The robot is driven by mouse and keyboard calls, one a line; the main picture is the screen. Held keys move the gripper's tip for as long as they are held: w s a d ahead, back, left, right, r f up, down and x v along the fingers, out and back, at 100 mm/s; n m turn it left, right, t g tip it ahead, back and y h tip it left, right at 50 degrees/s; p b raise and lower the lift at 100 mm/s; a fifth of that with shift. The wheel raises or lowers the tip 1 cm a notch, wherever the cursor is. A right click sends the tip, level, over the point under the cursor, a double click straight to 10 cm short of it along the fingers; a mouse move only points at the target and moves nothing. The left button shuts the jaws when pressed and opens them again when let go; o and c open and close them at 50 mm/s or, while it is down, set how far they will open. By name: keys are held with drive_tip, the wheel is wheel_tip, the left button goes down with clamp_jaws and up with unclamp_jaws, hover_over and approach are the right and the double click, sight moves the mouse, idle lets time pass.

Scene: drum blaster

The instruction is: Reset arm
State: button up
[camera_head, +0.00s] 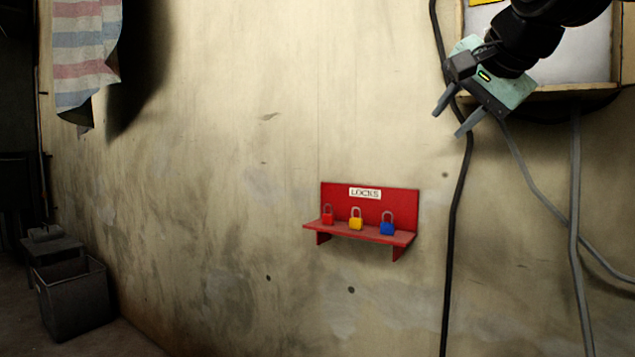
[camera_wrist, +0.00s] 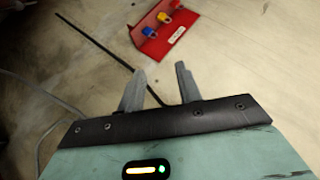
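My gripper (camera_head: 453,118) is at the upper right of the head view, in front of the wall and beside a wall box. Its two grey fingers are apart with nothing between them. In the wrist view my gripper (camera_wrist: 160,82) also shows open and empty. A red shelf (camera_head: 346,231) labelled LOCKS is fixed to the wall, below and left of my gripper. On it stand a red padlock (camera_head: 328,215), a yellow padlock (camera_head: 356,219) and a blue padlock (camera_head: 387,224). The shelf (camera_wrist: 178,40) shows tilted at the top of the wrist view.
A wall box (camera_head: 585,65) is partly hidden behind my arm. A black cable (camera_head: 456,220) and grey cables (camera_head: 575,200) hang down the wall. A striped cloth (camera_head: 85,55) hangs at upper left. A dark bin (camera_head: 72,298) stands at lower left.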

drive_tip(key=s+a+f+n+g, duration=0.2)
drive_tip(key=s+a+f+n, duration=0.1)
drive_tip(key=f, duration=0.4)
drive_tip(key=s+a+f+n+g, duration=0.2)
drive_tip(key=s+a+f, duration=0.2)
drive_tip(key=f, duration=0.3)
drive_tip(key=s+a+f+n+g, duration=0.2)
drive_tip(key=s+a+f+n, duration=0.1)
drive_tip(key=f, duration=0.5)
drive_tip(key=s+d+f+n+g+h, duration=0.1)
drive_tip(key=s+f+n+g, duration=0.3)
drive_tip(key=s+f, duration=1.3)
drive_tip(key=s+d+n, duration=0.1)
drive_tip(key=s+n, duration=0.1)
drive_tip(key=n, duration=0.2)
drive_tip(key=shift+s+f+n+g+h, duration=0.25)
drive_tip(key=shift+s+n+g+h, duration=0.05)
drive_tip(key=shift+g, duration=0.1)
